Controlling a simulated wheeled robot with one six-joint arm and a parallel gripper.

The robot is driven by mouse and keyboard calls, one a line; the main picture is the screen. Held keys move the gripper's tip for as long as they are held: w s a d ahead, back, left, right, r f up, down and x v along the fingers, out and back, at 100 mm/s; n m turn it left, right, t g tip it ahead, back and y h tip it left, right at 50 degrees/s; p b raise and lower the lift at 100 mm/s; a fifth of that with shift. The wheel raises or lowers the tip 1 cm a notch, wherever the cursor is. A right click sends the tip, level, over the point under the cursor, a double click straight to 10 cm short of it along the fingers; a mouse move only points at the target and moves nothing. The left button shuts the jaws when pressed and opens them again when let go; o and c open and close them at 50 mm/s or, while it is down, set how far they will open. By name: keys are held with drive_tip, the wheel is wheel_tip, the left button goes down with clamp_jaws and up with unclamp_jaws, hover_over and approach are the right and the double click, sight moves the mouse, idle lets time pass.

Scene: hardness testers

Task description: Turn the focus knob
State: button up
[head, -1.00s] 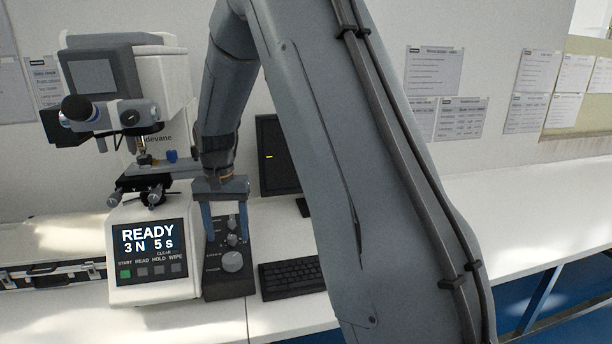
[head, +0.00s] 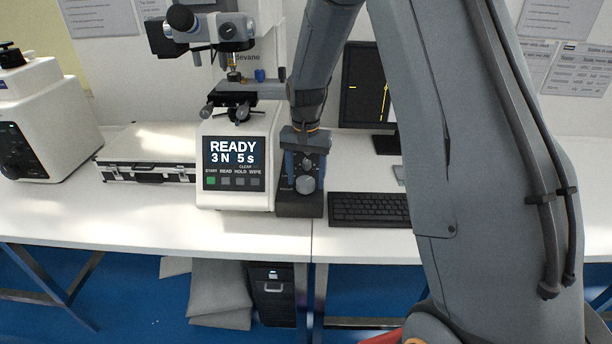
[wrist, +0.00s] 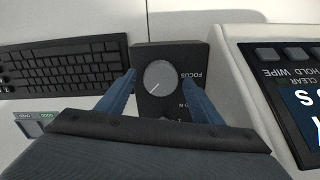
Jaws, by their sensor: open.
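The focus knob (wrist: 160,77) is a round grey dial with a pointer line, on a dark control box (wrist: 143,50) with the label FOCUS beside it. In the head view the knob (head: 305,185) is the lowest and largest on the box (head: 300,208). My gripper (wrist: 158,76) is open and empty. In the wrist view its two blue fingers show on either side of the knob, with gaps to it. In the head view my gripper (head: 305,172) hangs over the box, its fingertips just above the knob. I cannot tell the height left between them.
The hardness tester (head: 235,195) with its READY screen stands close left of the box. A keyboard (head: 368,209) lies right of it, with a monitor (head: 365,90) behind. A metal case (head: 150,150) and another white machine (head: 45,130) are further left.

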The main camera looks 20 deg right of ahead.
sight(306, 180)
drive_tip(key=c, duration=1.1)
drive_tip(key=shift+o, duration=0.2)
drive_tip(key=shift+m, duration=1.3)
drive_tip(key=o, duration=1.1)
drive_tip(key=shift+c, duration=0.2)
drive_tip(key=shift+r+b, duration=0.8)
drive_tip(key=shift+r, duration=3.15)
